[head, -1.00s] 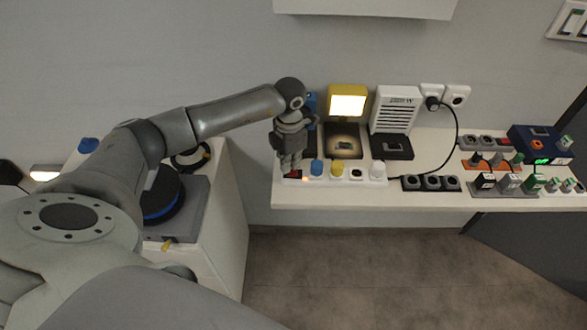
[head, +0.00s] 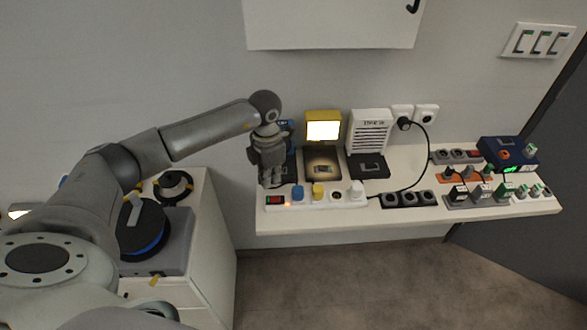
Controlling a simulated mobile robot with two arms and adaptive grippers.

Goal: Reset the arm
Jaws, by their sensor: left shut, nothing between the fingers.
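My left arm comes in from the left in the head view and reaches to the left end of the white shelf (head: 300,222). My left gripper (head: 270,184) points down with its fingers shut and nothing between them. It is just above or behind the left end of the white power strip (head: 325,202); I cannot tell if they touch. The strip has a red switch (head: 275,200), a blue plug (head: 298,192), a yellow plug (head: 318,191) and a white plug (head: 356,189). My right gripper is not in view.
A lit yellow lamp (head: 323,126), a white heater-like box (head: 369,132) and wall sockets (head: 426,115) stand behind. Dark socket blocks (head: 409,199) and a blue box (head: 506,152) are to the right. A white cabinet (head: 212,245) is left. A wall cabinet (head: 330,22) hangs above.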

